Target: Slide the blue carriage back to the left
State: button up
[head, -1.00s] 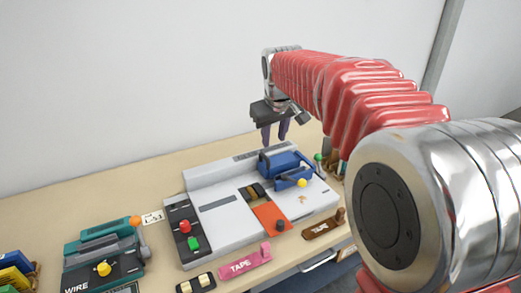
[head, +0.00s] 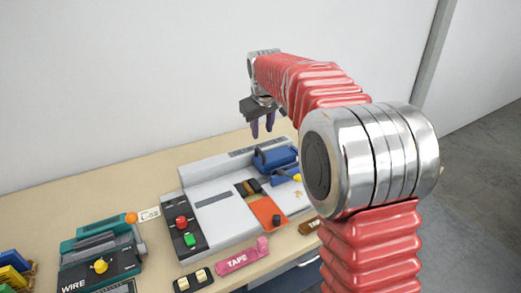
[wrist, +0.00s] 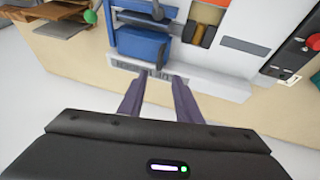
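The blue carriage (head: 275,158) sits at the right end of the grey machine (head: 215,190), and a yellow knob (head: 297,178) shows at its front. My gripper (head: 262,128) hangs above the back edge of the machine, behind the carriage, with its purple fingers pointing down. In the wrist view the two fingers of my gripper (wrist: 160,82) stand apart with nothing between them. The blue carriage (wrist: 140,45) lies beyond the fingertips there, apart from them as far as I can tell. My arm hides part of the machine's right end in the head view.
A black panel with a red button (head: 181,222) and a green button (head: 190,240) is at the machine's left. An orange plate (head: 267,212) lies left of the carriage's front. A pink tape holder (head: 240,257) and a teal wire unit (head: 100,250) stand on the table. A wall is behind.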

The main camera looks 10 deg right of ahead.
aim_at(261, 152)
jog(key=x, duration=1.3)
jog(key=shift+s, duration=0.1)
jog(key=shift+c, duration=0.7)
grip_shut()
